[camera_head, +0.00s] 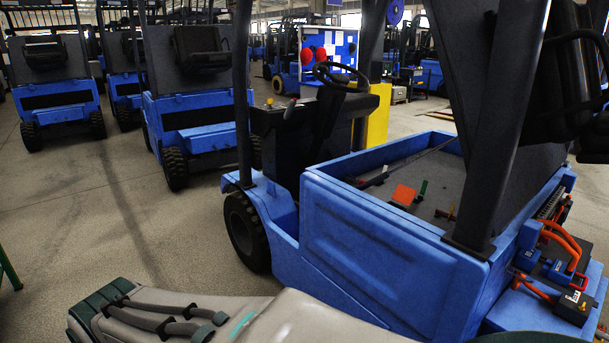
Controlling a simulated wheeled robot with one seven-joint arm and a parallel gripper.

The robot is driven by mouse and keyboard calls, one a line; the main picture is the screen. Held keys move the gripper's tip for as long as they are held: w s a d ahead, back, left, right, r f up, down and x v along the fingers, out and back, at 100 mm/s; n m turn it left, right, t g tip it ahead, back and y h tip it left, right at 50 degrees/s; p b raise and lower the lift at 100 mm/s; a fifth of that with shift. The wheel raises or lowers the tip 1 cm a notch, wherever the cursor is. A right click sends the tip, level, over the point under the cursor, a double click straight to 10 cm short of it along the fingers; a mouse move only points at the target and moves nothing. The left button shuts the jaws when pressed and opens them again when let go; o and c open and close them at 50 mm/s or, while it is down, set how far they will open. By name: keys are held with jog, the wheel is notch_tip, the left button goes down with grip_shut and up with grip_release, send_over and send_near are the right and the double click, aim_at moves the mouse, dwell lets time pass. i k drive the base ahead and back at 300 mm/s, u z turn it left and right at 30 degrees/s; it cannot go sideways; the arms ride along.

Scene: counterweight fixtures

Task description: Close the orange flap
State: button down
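A small orange flap (403,195) shows inside the open grey-floored bay of the nearest blue forklift (370,240). It looks tilted up from the bay floor, but its hinge is too small to make out. A small green upright piece (423,188) stands just right of it. My gripper is not in view. A grey and teal part of my own arm lies across the bottom left, outside the bay and well apart from the flap.
A dark rod (408,161) crosses the bay behind the flap. A dark post (497,125) rises at the bay's right front. Orange cables (560,245) and black parts sit at the right. Free floor (90,220) lies left; more forklifts stand behind.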

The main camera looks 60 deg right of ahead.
aim_at(403, 194)
jog(key=i, duration=1.1)
jog(key=z, duration=3.35)
jog(key=i, duration=1.65)
jog(key=u, duration=0.05)
